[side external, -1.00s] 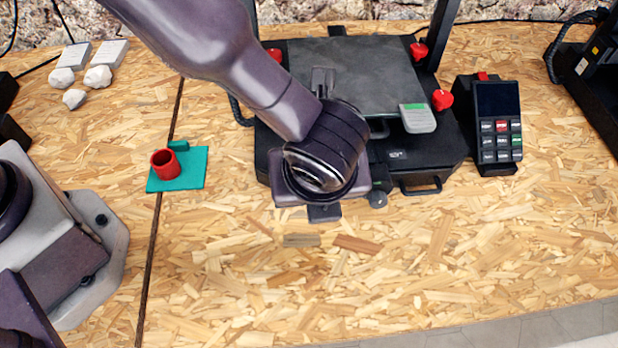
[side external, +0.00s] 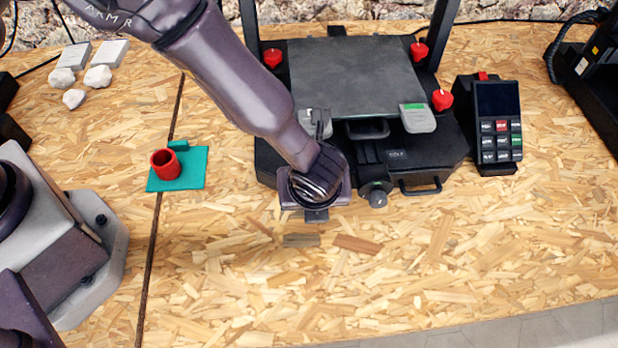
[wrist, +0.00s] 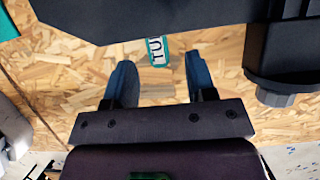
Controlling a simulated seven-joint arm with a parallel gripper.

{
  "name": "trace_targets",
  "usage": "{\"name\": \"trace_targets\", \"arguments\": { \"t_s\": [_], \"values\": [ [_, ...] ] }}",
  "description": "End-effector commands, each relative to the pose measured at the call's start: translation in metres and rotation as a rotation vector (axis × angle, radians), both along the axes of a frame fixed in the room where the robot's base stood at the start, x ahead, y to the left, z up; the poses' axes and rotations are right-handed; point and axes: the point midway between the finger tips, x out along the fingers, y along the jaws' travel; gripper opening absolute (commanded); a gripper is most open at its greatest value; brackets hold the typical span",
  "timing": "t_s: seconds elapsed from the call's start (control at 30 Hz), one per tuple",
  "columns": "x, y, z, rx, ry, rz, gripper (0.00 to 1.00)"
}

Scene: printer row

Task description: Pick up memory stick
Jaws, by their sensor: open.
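A small teal and white stick with dark lettering (wrist: 159,50), which looks like the memory stick, lies on the wooden table in the wrist view. Its far end meets the dark printer's edge in the picture. My gripper (wrist: 160,76) is open, with its two blue-grey fingers on either side of the stick's line. The stick sits between and slightly beyond the fingertips, and nothing is held. In the side external view my gripper (side external: 316,213) points down in front of the printer. The stick does not show there, apparently hidden by my arm.
The black printer (side external: 440,150) with its grey bed (side external: 355,72) stands just behind my gripper; a round knob (side external: 377,198) sticks out close by. A card terminal (side external: 497,120) is at right. A red cup (side external: 163,165) stands on a teal plate (side external: 195,172). The front table is clear.

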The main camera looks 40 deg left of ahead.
Motion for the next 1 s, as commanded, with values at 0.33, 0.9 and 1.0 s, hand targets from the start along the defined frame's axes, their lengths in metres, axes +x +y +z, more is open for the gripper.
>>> {"name": "trace_targets", "arguments": {
  "t_s": [0.33,0.9,1.0],
  "values": [
    [0.0021,0.0017,-0.0069,-0.001,-0.001,-0.001,0.46],
    [0.0018,0.0015,-0.0046,-0.002,0.000,0.001,0.00],
    [-0.0036,-0.0042,-0.0051,-0.002,0.001,-0.002,0.00]
  ]
}}
